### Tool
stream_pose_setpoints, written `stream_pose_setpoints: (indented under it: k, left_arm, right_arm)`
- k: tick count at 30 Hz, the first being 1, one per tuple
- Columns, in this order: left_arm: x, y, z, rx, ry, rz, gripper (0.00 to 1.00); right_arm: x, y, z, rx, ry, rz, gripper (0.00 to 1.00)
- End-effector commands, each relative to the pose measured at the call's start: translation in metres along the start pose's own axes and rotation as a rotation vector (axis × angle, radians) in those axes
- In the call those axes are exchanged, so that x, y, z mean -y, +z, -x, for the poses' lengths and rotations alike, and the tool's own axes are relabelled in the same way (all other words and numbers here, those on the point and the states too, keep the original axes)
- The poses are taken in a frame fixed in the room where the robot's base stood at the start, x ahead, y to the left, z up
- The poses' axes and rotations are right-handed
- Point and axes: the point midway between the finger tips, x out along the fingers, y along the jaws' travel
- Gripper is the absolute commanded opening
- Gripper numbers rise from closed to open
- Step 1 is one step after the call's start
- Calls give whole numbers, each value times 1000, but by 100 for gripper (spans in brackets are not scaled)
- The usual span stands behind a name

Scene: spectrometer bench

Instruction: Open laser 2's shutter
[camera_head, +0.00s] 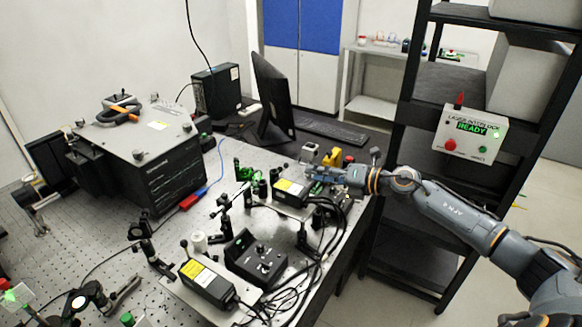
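Two black laser boxes with yellow labels stand on the optical bench. One laser (291,190) is near the bench's right edge. The other laser (208,283) is nearer the front. Their labels are too small to read, so I cannot tell which is laser 2. No shutter can be made out clearly. My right gripper (314,174) reaches in from the right, just beyond the farther laser's right end. Its fingers are small and blend with the parts around them. I cannot tell whether it is open or touches anything. My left gripper is out of view.
A black control box (256,260) with cables sits between the lasers. A yellow object (331,158) and a small grey box (310,152) stand behind my gripper. A large dark instrument (150,150) fills the left.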

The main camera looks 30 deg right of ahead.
Motion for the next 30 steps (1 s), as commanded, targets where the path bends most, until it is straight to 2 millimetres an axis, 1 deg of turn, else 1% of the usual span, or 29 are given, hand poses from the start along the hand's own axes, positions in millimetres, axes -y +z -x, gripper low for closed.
stream_pose_setpoints:
  k: [1, 9, 12, 15, 20, 27, 29, 30]
  left_arm:
    - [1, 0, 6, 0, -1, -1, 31]
    - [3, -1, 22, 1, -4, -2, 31]
    - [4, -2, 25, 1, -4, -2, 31]
    - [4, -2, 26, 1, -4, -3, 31]
    - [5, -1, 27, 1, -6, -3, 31]
    - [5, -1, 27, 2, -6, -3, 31]
    - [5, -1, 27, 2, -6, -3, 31]
    - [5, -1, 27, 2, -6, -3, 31]
  right_arm:
    - [-5, 3, -8, 2, 5, -1, 37]
    - [-4, 2, -58, 1, 3, -4, 37]
    - [-2, 1, -72, 1, 3, -3, 37]
    - [-1, 1, -82, 1, 1, -3, 37]
    - [-1, 0, -88, -1, 1, -1, 37]
    - [0, 0, -89, -1, 0, 0, 37]
    - [0, 0, -89, -1, 0, 0, 25]
    - [0, 0, -89, -1, 0, 0, 17]
